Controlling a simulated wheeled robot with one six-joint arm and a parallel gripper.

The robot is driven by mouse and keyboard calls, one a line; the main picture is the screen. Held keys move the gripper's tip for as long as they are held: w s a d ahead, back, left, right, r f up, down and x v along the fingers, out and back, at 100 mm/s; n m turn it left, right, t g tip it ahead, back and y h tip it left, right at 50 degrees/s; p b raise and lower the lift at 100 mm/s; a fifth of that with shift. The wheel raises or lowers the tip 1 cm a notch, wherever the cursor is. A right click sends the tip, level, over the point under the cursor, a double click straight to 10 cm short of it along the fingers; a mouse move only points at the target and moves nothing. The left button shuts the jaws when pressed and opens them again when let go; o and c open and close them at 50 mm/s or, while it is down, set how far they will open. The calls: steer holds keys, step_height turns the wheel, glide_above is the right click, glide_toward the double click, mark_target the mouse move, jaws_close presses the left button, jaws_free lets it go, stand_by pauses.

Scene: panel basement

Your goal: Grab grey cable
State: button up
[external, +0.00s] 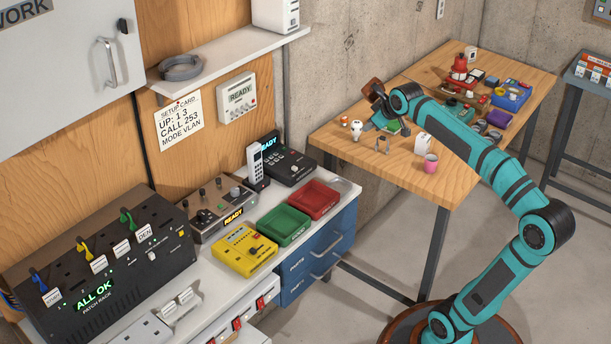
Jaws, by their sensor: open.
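A grey coiled ring (181,68), which looks like the grey cable, lies on the white wall shelf (225,58) at the upper left. My gripper (372,126) is far to the right of it and lower, over the left part of the wooden table (440,186). The gripper is open. It is small and partly hidden by my wrist in this view, and I see nothing held in it.
The wooden table carries small clutter, including a pink mug (431,163) and a blue bin (511,95). A white box (276,14) stands at the shelf's right end.

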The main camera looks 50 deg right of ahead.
steer(key=w+d+f+g, duration=0.1)
steer(key=w+d+g, duration=0.35)
steer(key=d, duration=0.55)
steer(key=n+g+y, duration=0.1)
steer(key=g+y, duration=0.1)
steer(key=g, duration=0.2)
glide_above(383, 136)
step_height(383, 136, down, 2)
steer(key=shift+t, duration=0.25)
steer(key=f, duration=1.1)
steer(key=shift+s+a+f, duration=0.1)
steer(key=shift+s+f, duration=0.05)
steer(key=shift+s, duration=0.1)
steer(key=shift+w+f, duration=0.2)
steer(key=shift+f, duration=2.75)
jaws_close()
